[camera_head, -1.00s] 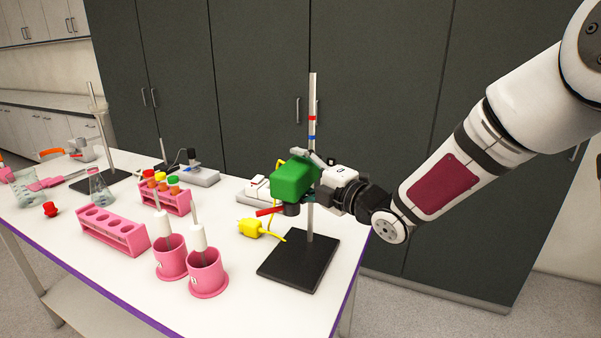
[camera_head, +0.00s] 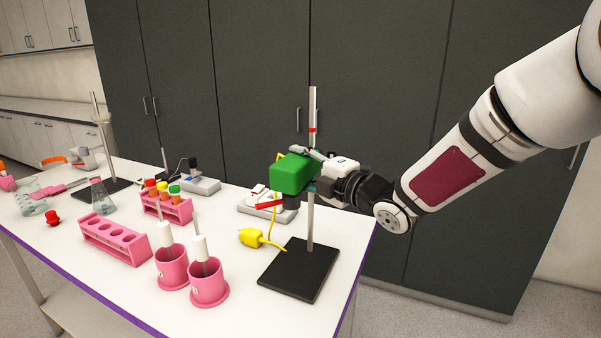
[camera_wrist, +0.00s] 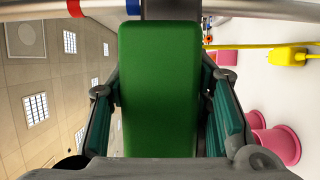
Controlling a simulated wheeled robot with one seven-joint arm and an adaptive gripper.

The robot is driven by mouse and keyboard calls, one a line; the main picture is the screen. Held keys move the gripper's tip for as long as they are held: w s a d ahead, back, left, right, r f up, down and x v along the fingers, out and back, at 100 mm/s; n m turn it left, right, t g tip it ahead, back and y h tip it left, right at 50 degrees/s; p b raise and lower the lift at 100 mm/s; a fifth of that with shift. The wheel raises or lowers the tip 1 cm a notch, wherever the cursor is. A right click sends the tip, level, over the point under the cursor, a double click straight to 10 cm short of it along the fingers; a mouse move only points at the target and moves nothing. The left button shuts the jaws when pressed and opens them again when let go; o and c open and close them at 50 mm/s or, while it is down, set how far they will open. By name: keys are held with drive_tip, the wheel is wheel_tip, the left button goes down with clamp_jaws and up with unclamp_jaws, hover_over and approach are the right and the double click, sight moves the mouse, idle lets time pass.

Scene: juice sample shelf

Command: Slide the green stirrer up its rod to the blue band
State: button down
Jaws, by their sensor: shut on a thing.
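The green stirrer (camera_head: 293,174) is a green block on an upright metal rod (camera_head: 310,222) that stands on a black base plate (camera_head: 298,270). My gripper (camera_wrist: 160,120) is shut on the green stirrer, its fingers on both sides of the block in the wrist view. The rod crosses the top of the wrist view, with a red band (camera_wrist: 71,14) and a blue band (camera_wrist: 133,7). The blue band lies right beside the stirrer's dark clamp (camera_wrist: 170,10), with little or no gap. In the head view the red band (camera_head: 312,130) shows above my gripper, which hides the blue band.
A yellow plug (camera_head: 250,238) with its cord lies left of the base plate. Pink holders (camera_head: 208,286), a pink rack (camera_head: 115,242) and a flask (camera_head: 101,196) stand farther left. Dark cabinets (camera_head: 400,110) are behind the table. The air above the stirrer is clear.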

drive_tip(key=shift+r, duration=0.2)
drive_tip(key=c, duration=0.8)
unclamp_jaws()
drive_tip(key=shift+f, duration=0.1)
drive_tip(key=v, duration=1.2)
